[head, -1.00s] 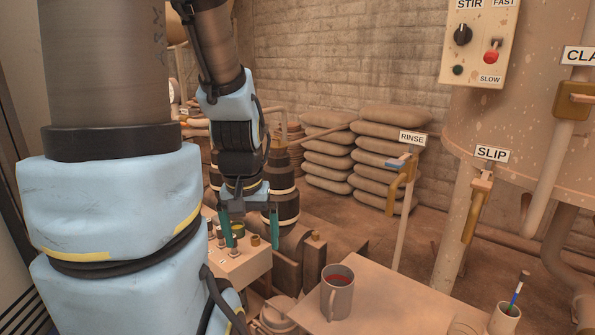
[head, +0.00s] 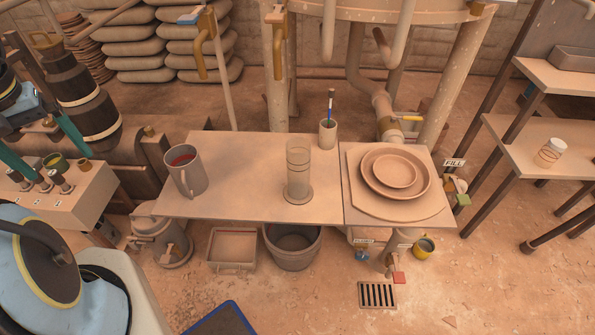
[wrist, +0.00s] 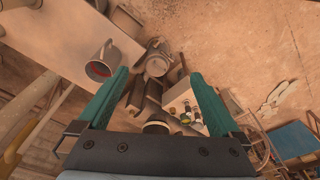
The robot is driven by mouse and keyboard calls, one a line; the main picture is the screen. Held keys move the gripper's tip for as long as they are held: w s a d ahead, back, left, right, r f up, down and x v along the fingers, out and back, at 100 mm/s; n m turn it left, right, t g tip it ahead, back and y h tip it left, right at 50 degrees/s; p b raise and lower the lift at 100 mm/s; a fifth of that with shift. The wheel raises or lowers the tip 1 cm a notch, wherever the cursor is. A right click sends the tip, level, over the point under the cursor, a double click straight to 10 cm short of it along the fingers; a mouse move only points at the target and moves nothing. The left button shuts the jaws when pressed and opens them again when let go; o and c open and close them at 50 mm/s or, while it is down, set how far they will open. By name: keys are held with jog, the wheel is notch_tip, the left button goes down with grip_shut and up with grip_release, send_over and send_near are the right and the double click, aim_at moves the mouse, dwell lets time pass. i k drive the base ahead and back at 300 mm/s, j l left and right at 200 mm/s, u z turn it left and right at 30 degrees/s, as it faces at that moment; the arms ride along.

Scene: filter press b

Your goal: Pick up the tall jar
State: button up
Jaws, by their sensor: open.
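The tall jar (head: 298,172) looks like a clear, narrow cylinder standing upright on the table (head: 240,205) in the head view. It stands near the table's right part, beside a board with plates. My gripper (head: 62,166) is at the left edge of the head view, over a control box, well left of the jar. In the wrist view my gripper (wrist: 158,73) has its two teal fingers wide apart with nothing between them. The tall jar is not visible in the wrist view.
A grey mug (head: 187,172) with red contents stands left of the jar. A brush cup (head: 327,134) stands behind it. Stacked plates (head: 395,172) lie to its right. A bucket (head: 292,248) sits below the table. A small jar (head: 550,152) stands on the right shelf.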

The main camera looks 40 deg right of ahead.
aim_at(299, 190)
jog(key=k+l+u, duration=0.85)
jog(key=k+u, duration=0.25)
jog(key=k, duration=0.25)
